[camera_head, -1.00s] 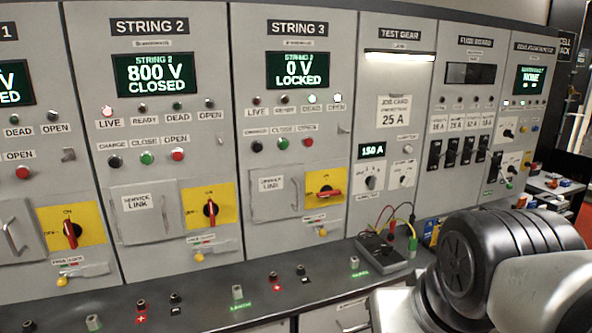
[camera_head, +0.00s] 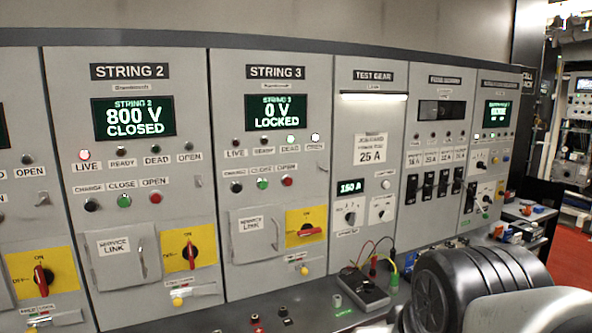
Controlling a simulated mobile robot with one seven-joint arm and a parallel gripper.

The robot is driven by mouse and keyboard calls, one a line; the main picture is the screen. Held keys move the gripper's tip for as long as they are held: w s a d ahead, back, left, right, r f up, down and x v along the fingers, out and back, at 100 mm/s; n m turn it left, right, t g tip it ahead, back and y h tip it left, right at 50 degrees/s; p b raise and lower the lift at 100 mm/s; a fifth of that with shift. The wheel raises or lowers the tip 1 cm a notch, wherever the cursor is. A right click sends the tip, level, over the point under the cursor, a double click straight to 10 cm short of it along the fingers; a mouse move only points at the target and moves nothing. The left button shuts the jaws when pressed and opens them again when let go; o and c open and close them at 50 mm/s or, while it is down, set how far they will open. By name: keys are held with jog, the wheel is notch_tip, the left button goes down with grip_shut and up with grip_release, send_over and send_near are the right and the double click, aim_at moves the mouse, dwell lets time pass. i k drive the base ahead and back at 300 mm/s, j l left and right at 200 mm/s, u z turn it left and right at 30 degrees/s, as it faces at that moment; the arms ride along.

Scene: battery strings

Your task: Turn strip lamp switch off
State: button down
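The strip lamp (camera_head: 374,96) is lit, a white bar under the TEST GEAR heading. Lower on the same panel, a small round pale knob or button (camera_head: 386,184) sits beside the green 150 A display (camera_head: 351,187), with a small label above it. The label is too small to read, so I cannot tell if this is the lamp switch. My gripper is not in view. A dark rounded link and a pale link of my arm fill the lower right, apart from the pale knob in the picture.
The STRING 2 (camera_head: 125,160) and STRING 3 (camera_head: 270,160) panels stand left of TEST GEAR. A handheld meter (camera_head: 363,289) with coloured leads lies on the bench below. Breakers (camera_head: 428,186) are to the right. Red floor (camera_head: 570,245) shows at far right.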

aim_at(384, 216)
jog(key=i+l, duration=0.35)
jog(key=i, duration=0.2)
jog(key=i+l, duration=0.35)
jog(key=i, duration=0.2)
jog(key=k+l+z, duration=0.05)
